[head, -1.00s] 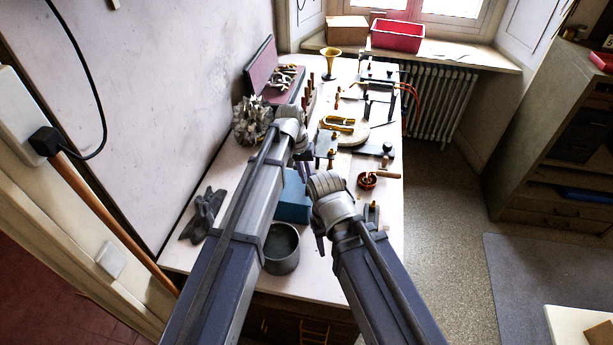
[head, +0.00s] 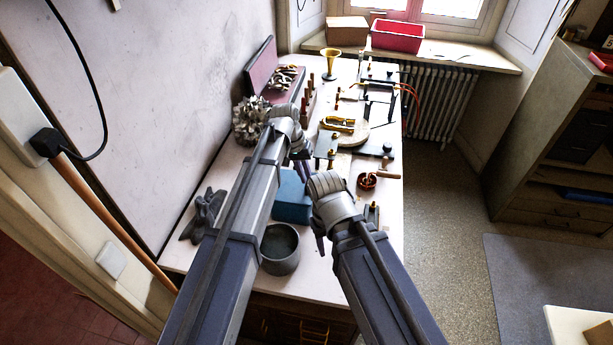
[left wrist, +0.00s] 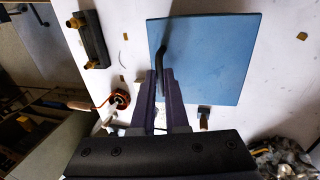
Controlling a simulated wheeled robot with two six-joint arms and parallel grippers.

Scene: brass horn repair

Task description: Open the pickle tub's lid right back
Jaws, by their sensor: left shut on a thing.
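The pickle tub (head: 292,208) is a blue box on the white bench, partly hidden behind my two arms in the head view. Its flat blue square lid (left wrist: 222,60) fills the upper middle of the left wrist view, with a dark bent handle (left wrist: 163,50) near one edge. My left gripper (left wrist: 159,85) is shut on this handle; in the head view the left gripper (head: 304,172) reaches down over the tub. I cannot tell how far the lid is tilted. My right gripper (head: 319,236) hangs in front of the tub, and its fingers are mostly hidden by its wrist.
A grey pot (head: 280,262) stands just in front of the tub. A small copper pan (head: 367,181) lies to the right. Crumpled silvery pieces (head: 250,120) lie at the left wall. Tools and a brass horn bell (head: 330,58) are farther back.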

